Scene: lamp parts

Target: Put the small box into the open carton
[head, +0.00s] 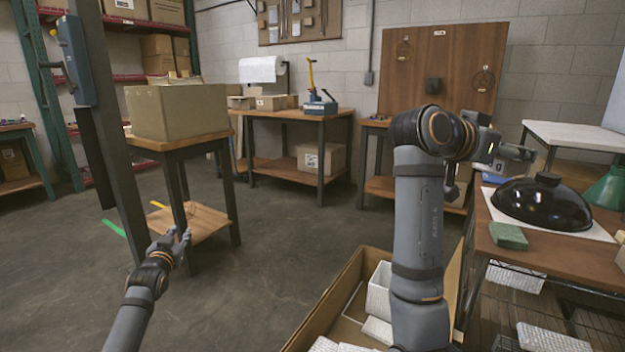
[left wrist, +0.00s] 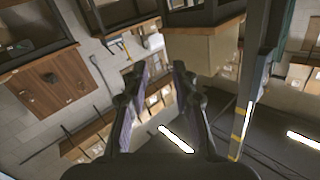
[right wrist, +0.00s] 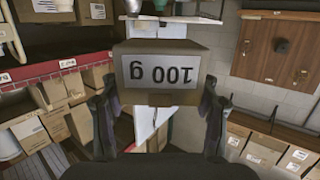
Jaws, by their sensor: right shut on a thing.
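A small brown box (right wrist: 160,72) with a white label reading "100 g", upside down in the right wrist view, sits between the fingers of my right gripper (right wrist: 160,115). The right gripper also shows in the head view (head: 515,153), raised at the right, where I cannot make out the box. A large carton (head: 185,112) with a raised flap stands on a wooden stand at the left; its inside is hidden. My left gripper (head: 180,238) is open and empty, low in front of that stand. Its fingers are apart in the left wrist view (left wrist: 162,72).
An open-topped bin (head: 325,300) holding white pieces is on the floor at front centre. A bench at the right carries a black lamp shade (head: 541,204) and a green block (head: 508,236). A dark post (head: 112,150) rises at the left. The middle floor is clear.

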